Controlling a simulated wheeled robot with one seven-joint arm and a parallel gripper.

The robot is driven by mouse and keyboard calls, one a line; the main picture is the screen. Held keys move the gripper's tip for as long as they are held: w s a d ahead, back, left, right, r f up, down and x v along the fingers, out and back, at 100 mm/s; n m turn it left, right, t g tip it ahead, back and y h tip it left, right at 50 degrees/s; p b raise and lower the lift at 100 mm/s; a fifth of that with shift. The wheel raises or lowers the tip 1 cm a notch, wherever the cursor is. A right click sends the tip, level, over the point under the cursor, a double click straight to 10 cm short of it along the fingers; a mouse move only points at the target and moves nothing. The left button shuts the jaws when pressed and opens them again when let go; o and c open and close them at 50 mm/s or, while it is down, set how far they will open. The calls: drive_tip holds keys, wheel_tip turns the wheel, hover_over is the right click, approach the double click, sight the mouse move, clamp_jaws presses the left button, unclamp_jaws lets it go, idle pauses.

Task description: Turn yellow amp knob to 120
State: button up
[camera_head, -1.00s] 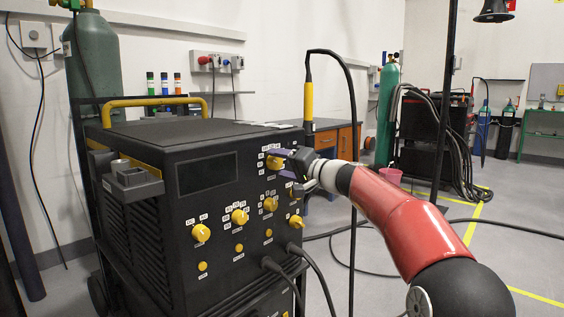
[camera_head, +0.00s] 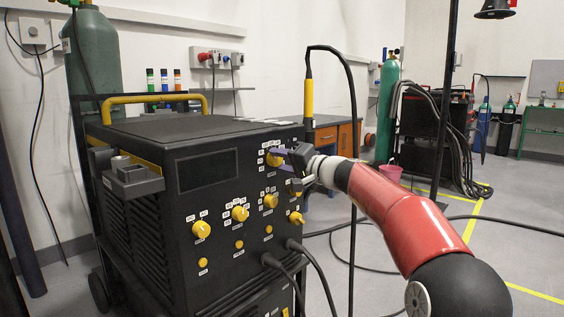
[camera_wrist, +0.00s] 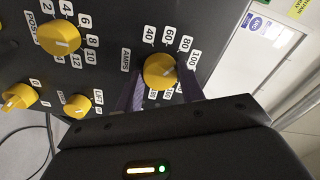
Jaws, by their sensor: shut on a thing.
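Lower labels are partly hidden by my gripper. Its white pointer mark is small and points roughly right in the wrist view; I cannot tell its exact value. My gripper (camera_wrist: 160,82) is shut on the knob, one purple finger on each side. In the head view the knob (camera_head: 274,158) shows at the panel's upper right, beside my gripper (camera_head: 281,164).
Two black cables (camera_head: 290,258) leave the panel's lower right. A torch with a yellow handle (camera_head: 309,97) stands behind the machine.

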drive_tip(key=m+p, duration=0.1)
drive_tip(key=m, duration=0.4)
drive_tip(key=shift+m, duration=0.3)
drive_tip(key=m+p, duration=0.1)
drive_tip(key=m, duration=0.4)
drive_tip(key=shift+p, duration=0.4)
drive_tip(key=shift+m, duration=0.3)
drive_tip(key=o, duration=1)
drive_tip(key=shift+c, duration=0.2)
drive_tip(key=b+v, duration=0.1)
drive_tip(key=v, duration=0.6)
drive_tip(key=shift+s+d+b, duration=0.25)
drive_tip(key=shift+d+b, duration=0.1)
drive_tip(key=shift+b, duration=0.05)
